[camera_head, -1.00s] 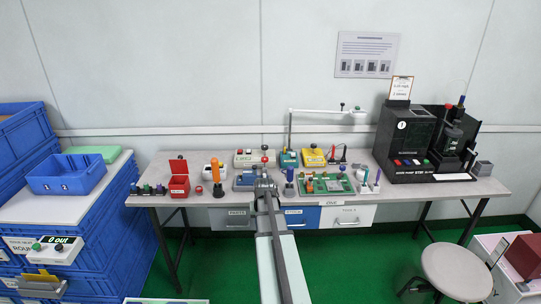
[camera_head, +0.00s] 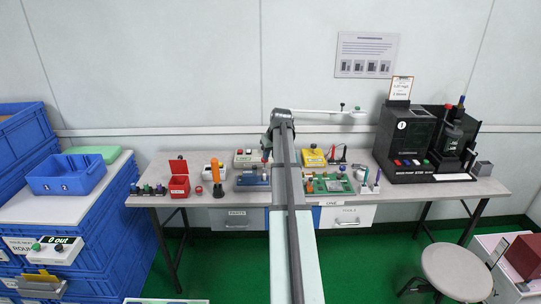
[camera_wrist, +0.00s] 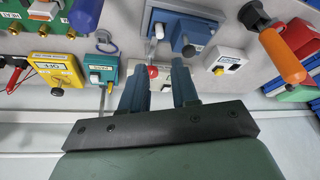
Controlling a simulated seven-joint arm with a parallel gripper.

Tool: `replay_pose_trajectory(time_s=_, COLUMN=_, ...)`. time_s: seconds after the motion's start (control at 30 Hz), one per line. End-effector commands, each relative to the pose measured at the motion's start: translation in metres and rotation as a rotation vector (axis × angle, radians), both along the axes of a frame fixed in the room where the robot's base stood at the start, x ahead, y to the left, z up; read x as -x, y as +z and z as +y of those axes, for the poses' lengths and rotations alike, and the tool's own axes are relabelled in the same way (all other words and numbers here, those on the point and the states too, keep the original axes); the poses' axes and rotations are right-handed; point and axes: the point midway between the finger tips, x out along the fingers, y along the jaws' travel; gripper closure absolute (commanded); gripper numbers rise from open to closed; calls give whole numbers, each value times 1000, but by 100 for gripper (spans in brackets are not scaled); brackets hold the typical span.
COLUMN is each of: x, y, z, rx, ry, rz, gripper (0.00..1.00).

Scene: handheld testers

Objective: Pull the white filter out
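My gripper (camera_wrist: 159,64) is open, its two dark blue fingers apart with nothing clearly held. In the head view my arm covers the middle of the bench, and the gripper is near the pale tester box (camera_head: 245,159) at the back. A red knob (camera_wrist: 153,72) shows between the fingers in the wrist view; I cannot tell how far beyond them it is. A blue fixture (camera_wrist: 186,28) lies past the fingertips, with a small white upright piece (camera_wrist: 158,30) at its edge. I cannot tell whether that piece is the white filter.
A yellow box (camera_head: 313,158), a green circuit board (camera_head: 330,184) and a black machine (camera_head: 405,140) stand to the right. An orange-handled tool (camera_head: 216,174) and a red bin (camera_head: 179,184) stand to the left. A lamp arm (camera_head: 325,112) reaches across the back.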

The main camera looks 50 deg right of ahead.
Motion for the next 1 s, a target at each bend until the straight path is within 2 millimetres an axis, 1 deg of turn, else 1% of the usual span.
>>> replay_pose_trajectory(time_s=0.17, x=-1, y=-4, z=0, rx=16, ry=47, rz=10, gripper=71)
replay_pose_trajectory(time_s=0.33, x=-7, y=-18, z=-2, rx=16, ry=48, rz=10, gripper=71)
replay_pose_trajectory(time_s=0.8, x=-34, y=-87, z=-11, rx=16, ry=47, rz=10, gripper=71)
replay_pose_trajectory(time_s=1.0, x=-43, y=-111, z=-14, rx=16, ry=45, rz=10, gripper=71)
